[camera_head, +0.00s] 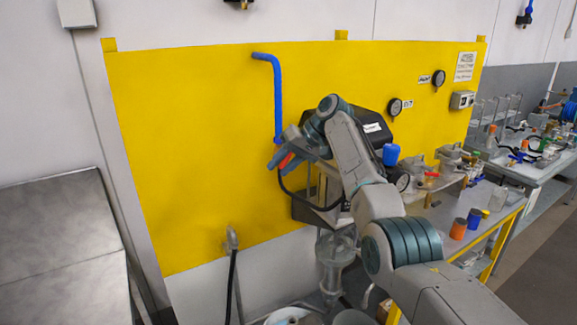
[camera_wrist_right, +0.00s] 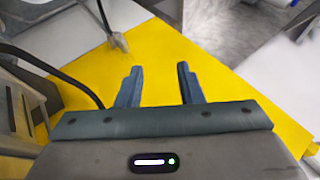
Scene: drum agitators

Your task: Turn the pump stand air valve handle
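A small red-orange piece (camera_head: 286,160), possibly the valve handle, shows beside my right gripper's fingers in the head view, just below the blue pipe (camera_head: 278,100). My right arm hides most of the stand around it, so I cannot identify the valve for certain. My right gripper (camera_head: 281,157) is in front of the yellow panel (camera_head: 190,130). In the right wrist view the gripper (camera_wrist_right: 158,84) is open, with its two fingers apart and only yellow panel (camera_wrist_right: 190,50) seen between them. No red piece shows there. My left gripper is not in view.
A wall fitting with a black hose (camera_head: 232,240) is low on the panel; it also shows in the wrist view (camera_wrist_right: 118,40). A bench with an orange cup (camera_head: 458,229), gauges and clutter stands right. A grey metal surface (camera_head: 60,250) is at left.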

